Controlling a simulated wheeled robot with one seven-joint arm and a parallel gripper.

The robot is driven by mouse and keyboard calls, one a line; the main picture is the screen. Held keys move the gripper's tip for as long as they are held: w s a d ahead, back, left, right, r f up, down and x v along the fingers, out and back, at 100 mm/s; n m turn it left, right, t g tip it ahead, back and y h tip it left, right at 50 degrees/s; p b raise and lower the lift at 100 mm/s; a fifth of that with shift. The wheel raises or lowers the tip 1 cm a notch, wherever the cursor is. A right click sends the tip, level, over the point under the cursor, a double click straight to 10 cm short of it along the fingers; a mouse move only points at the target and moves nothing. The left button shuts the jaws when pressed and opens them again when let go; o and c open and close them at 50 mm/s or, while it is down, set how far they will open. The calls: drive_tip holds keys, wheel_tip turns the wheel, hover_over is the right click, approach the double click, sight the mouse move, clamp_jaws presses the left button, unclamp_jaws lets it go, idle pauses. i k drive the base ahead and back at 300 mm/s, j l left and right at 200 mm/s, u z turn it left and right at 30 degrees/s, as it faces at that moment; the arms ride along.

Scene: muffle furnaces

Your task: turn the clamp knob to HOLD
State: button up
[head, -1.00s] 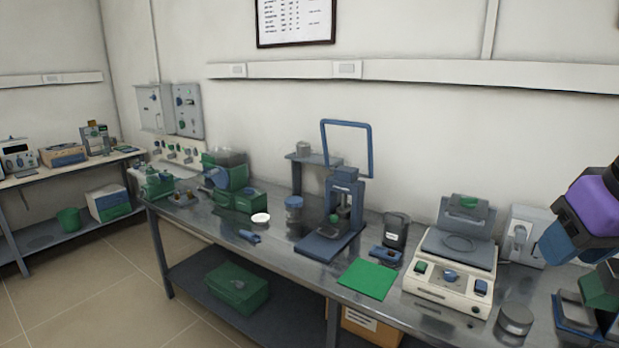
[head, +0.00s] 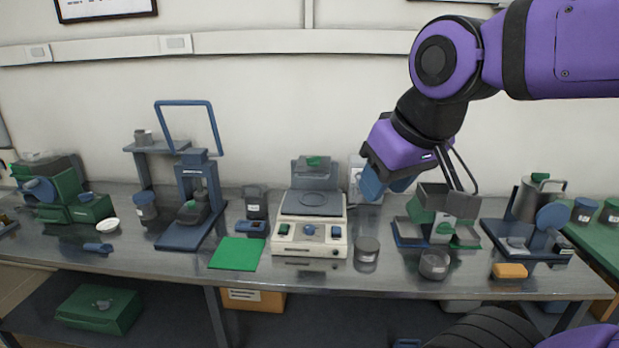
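A beige bench machine (head: 322,241) with a grey round top plate and raised lid stands mid-bench. Its front panel carries a blue round knob (head: 309,231) between a green button and a blue one. I cannot read any label, so I cannot tell whether this is the clamp knob or where it points. My gripper (head: 385,186) hangs from the purple wrist to the right of the machine, above the bench and apart from the knob. Its dark blue end is turned partly away, and the gap between the fingers does not show clearly.
A blue press (head: 190,205) and a green mat (head: 237,253) are left of the machine. A round grey tin (head: 366,249) stands close to its right. Grey and green boxes (head: 437,230) are below my wrist. An orange block (head: 510,271) lies at the front right.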

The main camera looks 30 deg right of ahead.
sight(315, 161)
drive_tip(key=i+j+z, duration=0.1)
drive_tip(key=i+z, duration=0.3)
drive_tip(key=i+j+z, duration=0.35)
drive_tip(key=i, duration=0.2)
drive_tip(key=l, duration=0.1)
